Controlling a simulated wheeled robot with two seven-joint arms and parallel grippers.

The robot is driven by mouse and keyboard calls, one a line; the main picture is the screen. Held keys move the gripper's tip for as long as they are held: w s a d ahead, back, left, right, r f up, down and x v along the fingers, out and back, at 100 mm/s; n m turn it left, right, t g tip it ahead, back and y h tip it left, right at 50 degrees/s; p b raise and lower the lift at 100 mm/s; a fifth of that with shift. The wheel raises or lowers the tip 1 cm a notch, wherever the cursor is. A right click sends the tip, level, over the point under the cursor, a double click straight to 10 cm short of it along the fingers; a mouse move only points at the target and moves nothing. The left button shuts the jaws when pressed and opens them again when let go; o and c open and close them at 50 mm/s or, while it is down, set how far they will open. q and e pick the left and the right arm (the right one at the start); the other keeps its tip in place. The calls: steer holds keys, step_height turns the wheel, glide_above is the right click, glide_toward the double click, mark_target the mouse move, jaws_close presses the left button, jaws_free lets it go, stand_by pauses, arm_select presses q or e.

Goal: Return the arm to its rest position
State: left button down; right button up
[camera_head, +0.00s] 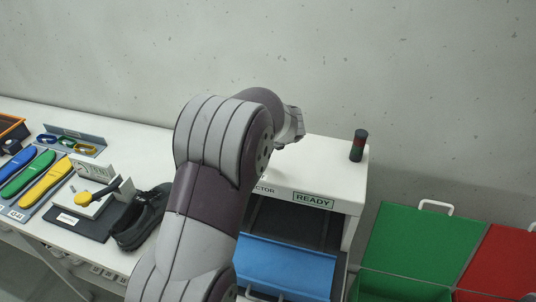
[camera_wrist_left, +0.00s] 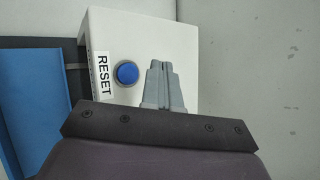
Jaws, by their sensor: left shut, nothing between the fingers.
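My left arm (camera_head: 205,195) rises from the bottom of the head view and bends over the white inspector box (camera_head: 340,179). Its far end reaches over the back left of the box top, and the fingertips cannot be made out there. In the left wrist view my left gripper (camera_wrist_left: 163,68) is shut, with its grey fingers together and nothing between them. It is over the white box, right of the blue button (camera_wrist_left: 127,73) and the RESET label (camera_wrist_left: 104,74). I cannot tell whether the fingers touch the box. My right gripper is in neither view.
A dark signal light (camera_head: 358,146) stands on the box top. A blue panel (camera_head: 288,268) is at the box front. Green (camera_head: 415,238) and red (camera_head: 503,262) bins stand to the right. A black shoe (camera_head: 142,217) and several coloured insoles (camera_head: 47,183) lie on the left table.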

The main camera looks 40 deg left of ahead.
arm_select(q)
steer(key=s+d+f+n+g+h+b, duration=0.1)
steer(key=s+d+f+n+h, duration=0.1)
steer(key=s+d+f+n, duration=0.2)
steer(key=s+d+f+n+g+h+b, duration=0.1)
steer(key=s+d+f+n+h, duration=0.2)
steer(key=s+d+n, duration=0.3)
steer(key=s+d+f+n+g+h+b, duration=0.1)
steer(key=s+d+f+n+h, duration=0.1)
steer(key=s+d+f+n, duration=0.3)
steer(key=s+d, duration=0.3)
steer(key=d, duration=0.4)
steer(key=shift+s+h+b, duration=0.35)
steer(key=shift+h+b, duration=0.05)
steer(key=shift+d, duration=0.1)
